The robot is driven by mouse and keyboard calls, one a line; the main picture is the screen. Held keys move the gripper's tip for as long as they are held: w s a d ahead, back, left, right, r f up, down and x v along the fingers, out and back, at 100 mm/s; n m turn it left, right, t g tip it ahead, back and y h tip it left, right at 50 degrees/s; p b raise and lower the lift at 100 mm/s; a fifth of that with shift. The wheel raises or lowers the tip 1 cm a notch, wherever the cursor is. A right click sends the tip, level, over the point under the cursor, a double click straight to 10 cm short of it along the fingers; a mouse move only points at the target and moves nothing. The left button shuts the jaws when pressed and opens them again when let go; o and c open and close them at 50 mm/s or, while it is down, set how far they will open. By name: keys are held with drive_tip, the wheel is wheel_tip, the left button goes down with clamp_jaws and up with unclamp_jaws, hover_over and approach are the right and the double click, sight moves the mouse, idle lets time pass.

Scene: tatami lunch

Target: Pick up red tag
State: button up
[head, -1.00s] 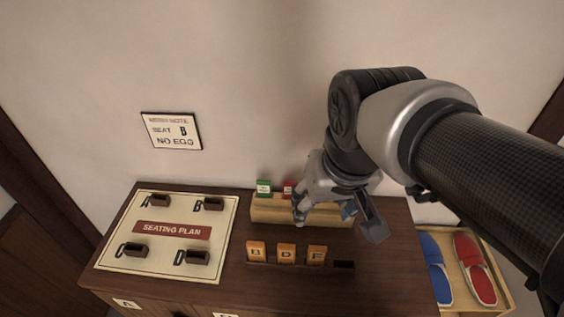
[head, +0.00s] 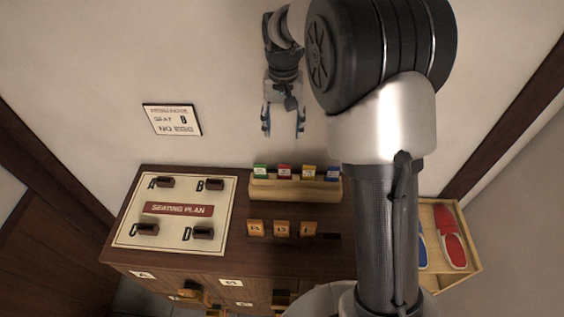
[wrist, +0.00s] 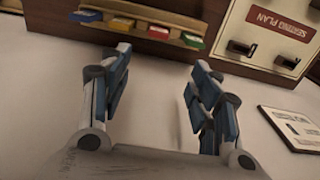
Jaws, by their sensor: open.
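The red tag (head: 284,171) stands in a light wooden rack (head: 296,190) at the back of the dark cabinet top, between a green tag (head: 261,171) and a yellow tag (head: 309,172); a blue tag (head: 333,174) is at the rack's right end. My gripper (head: 283,134) is open and empty, above the rack in the head view and apart from it. In the wrist view, the red tag (wrist: 158,33) shows beyond the open fingers (wrist: 158,62), between the yellow tag (wrist: 119,24) and the green tag (wrist: 192,40).
A seating plan board (head: 178,236) with several dark holders lies to the left. Orange letter tags (head: 282,229) stand in a dark strip in front of the rack. A note sign (head: 172,119) is on the wall. A slipper box (head: 474,263) is at the right.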

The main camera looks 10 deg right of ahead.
sight(285, 166)
drive_tip(key=f, duration=0.5)
drive_tip(key=f+b, duration=0.1)
drive_tip(key=f, duration=0.5)
drive_tip(key=s+f, duration=0.1)
drive_tip(key=f, duration=0.4)
drive_tip(key=shift+d+f, duration=0.15)
drive_tip(key=shift+f, duration=0.1)
drive_tip(key=shift+w+f, duration=0.1)
drive_tip(key=shift+f, duration=0.3)
drive_tip(key=shift+r, duration=0.1)
drive_tip(key=c, duration=1)
